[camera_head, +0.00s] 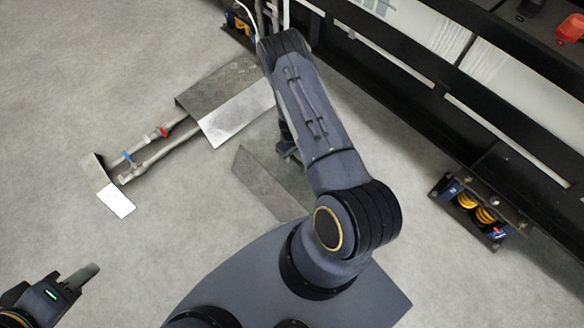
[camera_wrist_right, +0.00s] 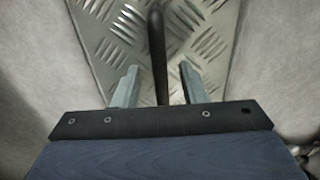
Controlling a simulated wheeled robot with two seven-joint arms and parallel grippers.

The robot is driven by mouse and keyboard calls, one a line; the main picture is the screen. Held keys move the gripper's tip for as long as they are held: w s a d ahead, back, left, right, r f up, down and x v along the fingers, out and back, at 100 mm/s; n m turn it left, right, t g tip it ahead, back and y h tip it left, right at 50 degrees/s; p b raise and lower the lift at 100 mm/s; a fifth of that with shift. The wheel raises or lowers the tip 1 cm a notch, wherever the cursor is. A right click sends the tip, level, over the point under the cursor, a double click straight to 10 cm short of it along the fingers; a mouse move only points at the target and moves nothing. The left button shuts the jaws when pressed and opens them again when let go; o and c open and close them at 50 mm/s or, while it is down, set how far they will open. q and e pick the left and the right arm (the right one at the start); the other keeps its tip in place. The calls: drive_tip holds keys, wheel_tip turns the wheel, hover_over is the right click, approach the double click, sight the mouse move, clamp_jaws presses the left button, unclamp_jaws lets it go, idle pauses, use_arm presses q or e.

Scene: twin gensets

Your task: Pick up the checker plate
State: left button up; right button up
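A checker plate (camera_wrist_right: 195,25) with a raised tread pattern fills the upper middle of the right wrist view. A dark bar (camera_wrist_right: 157,50), perhaps its handle, runs down between the fingers of my right gripper (camera_wrist_right: 158,85). The fingers are apart, with gaps on both sides of the bar. In the head view my right arm hides most of that gripper. A flat grey plate (camera_head: 266,186) lies on the floor beside it, partly behind my arm and base; I cannot tell its tread there. My left gripper (camera_head: 84,275) is at the lower left, away from the plates, its finger gap unclear.
Pipes (camera_head: 150,152) with red and blue bands run along the floor under a bent metal cover (camera_head: 225,98). A smaller bent cover (camera_head: 108,187) is at their left end. A black frame (camera_head: 420,95) with yellow springs (camera_head: 477,208) stands right. Floor at left is clear.

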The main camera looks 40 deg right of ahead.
wheel_tip(320, 180, down, 2)
drive_tip(key=shift+f, duration=0.1)
clamp_jaws()
idle(1.5)
